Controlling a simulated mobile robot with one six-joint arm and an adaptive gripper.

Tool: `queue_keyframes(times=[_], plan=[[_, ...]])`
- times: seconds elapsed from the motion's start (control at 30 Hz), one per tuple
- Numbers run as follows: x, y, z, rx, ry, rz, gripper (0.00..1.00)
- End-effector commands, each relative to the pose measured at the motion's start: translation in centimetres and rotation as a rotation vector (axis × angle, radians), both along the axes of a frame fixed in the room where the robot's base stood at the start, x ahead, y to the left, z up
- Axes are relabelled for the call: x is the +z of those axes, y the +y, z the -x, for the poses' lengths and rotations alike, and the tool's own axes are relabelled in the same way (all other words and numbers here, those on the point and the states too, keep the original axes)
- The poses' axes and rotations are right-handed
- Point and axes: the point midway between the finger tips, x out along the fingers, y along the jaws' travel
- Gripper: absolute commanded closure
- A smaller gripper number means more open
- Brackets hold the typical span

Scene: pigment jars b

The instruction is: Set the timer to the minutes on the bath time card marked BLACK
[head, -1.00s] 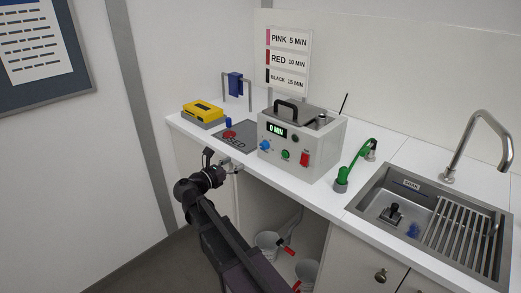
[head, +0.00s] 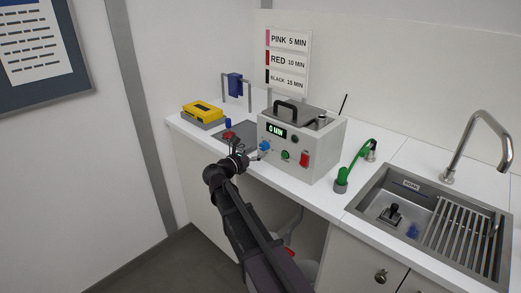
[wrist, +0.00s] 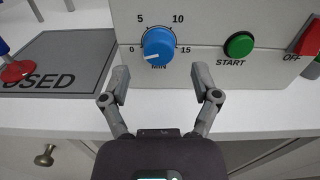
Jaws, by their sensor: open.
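The timer is a blue knob (wrist: 158,46) on the front of a grey machine (head: 325,140), with marks 0, 5, 10 and 15 MIN around it. Its white pointer line is toward 0. In the head view the blue knob (head: 265,146) sits below a green display (head: 276,131) that reads 0 MIN. The wall card's BLACK row (head: 288,79) reads 15 MIN. My gripper (wrist: 162,90) is open and empty. Its fingertips are just below the knob in the wrist view, one to each side, apart from it.
A green START button (wrist: 239,45) and a red OFF switch (wrist: 309,38) are right of the knob. A grey mat marked USED (wrist: 62,62) with a red-based item (wrist: 17,71) lies left.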

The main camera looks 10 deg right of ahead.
Motion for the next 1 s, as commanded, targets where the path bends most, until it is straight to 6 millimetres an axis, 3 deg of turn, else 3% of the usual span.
queue_keyframes(times=[0.3, 0.67, 0.7, 0.77, 0.93, 0.97, 1.0], plan=[[0.0, -2.3, -1.7, 0.0, 0.0, 0.0, 0.21], [0.0, -2.6, -1.9, 0.0, 0.0, 0.0, 0.21], [0.0, -2.6, -1.9, 0.0, 0.0, 0.0, 0.24], [0.0, -2.6, -1.9, 0.0, 0.0, 0.0, 0.42], [0.0, -2.6, -1.9, 0.0, 0.0, 0.0, 0.92], [0.0, -2.6, -1.9, 0.0, 0.0, 0.0, 1.0], [0.0, -2.6, -1.9, 0.0, 0.0, 0.0, 1.0]])
